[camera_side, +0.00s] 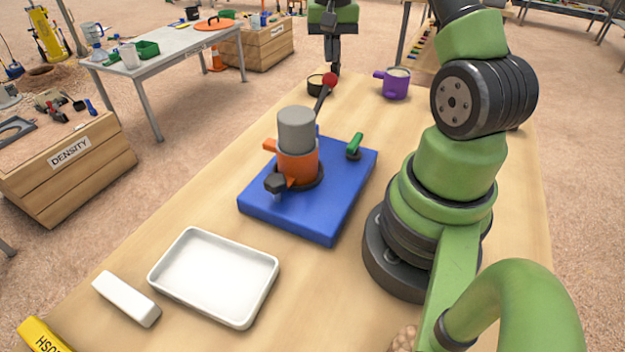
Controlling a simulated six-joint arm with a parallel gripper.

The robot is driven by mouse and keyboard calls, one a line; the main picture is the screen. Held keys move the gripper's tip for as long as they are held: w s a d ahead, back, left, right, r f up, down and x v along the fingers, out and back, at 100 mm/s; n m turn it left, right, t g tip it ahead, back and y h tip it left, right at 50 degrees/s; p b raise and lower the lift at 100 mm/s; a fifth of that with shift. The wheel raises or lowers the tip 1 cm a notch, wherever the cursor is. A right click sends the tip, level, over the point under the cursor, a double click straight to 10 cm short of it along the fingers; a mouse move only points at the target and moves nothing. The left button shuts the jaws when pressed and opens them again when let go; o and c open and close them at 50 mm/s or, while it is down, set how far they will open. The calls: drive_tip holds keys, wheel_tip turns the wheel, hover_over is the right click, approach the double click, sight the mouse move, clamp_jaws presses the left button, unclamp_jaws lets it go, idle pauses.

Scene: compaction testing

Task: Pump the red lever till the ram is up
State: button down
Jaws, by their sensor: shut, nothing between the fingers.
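The jack stands on a blue base plate (318,224) in the middle of the table. Its orange body (298,168) carries a grey cylindrical ram (296,130) on top. The red lever (329,81) has a round red knob at the end of a dark rod, and it slants up and away behind the ram. A green-handled valve (354,145) sits on the right of the plate. My gripper (336,70) is shut and empty, pointing down just behind the red knob. Whether it touches the knob cannot be told from this angle.
A white tray (166,286) and a white block (127,298) lie at the front left. A purple mug (396,84) stands at the back right, and a dark bowl (315,86) stands behind the lever. The table left of the plate is clear.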

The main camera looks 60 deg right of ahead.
drive_tip(key=f, duration=0.6)
drive_tip(key=d+f, duration=0.1)
drive_tip(key=f, duration=0.2)
drive_tip(key=shift+f, duration=0.3)
drive_tip(key=r, duration=0.6)
drive_tip(key=a+r, duration=0.1)
drive_tip(key=r, duration=0.2)
drive_tip(key=shift+r, duration=0.3)
idle(1.7)
